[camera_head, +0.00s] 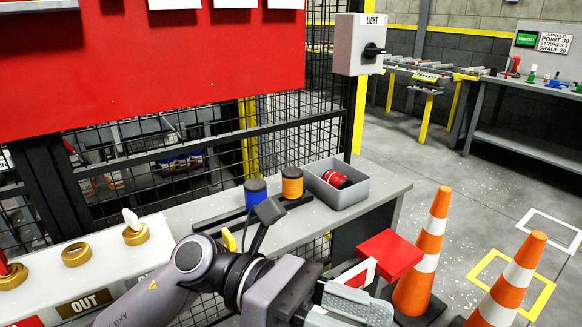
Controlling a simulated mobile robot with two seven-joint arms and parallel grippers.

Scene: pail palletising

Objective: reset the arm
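My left arm comes in along the bottom from the left, and its gripper (352,298) is low in the middle, in front of the counter's right end. Its grey finger parts point right and overlap in this view. I cannot tell whether they are apart or together. A red flat-topped object (391,254) shows just beyond the gripper; I cannot tell whether they touch. My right gripper is not in view.
A grey counter (385,187) holds a blue canister (255,195), an orange canister (292,184) and a grey bin (352,192) with a red-black item. Orange cones (430,243) stand at right. A mesh fence and red panel (150,70) are behind. Open floor lies right.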

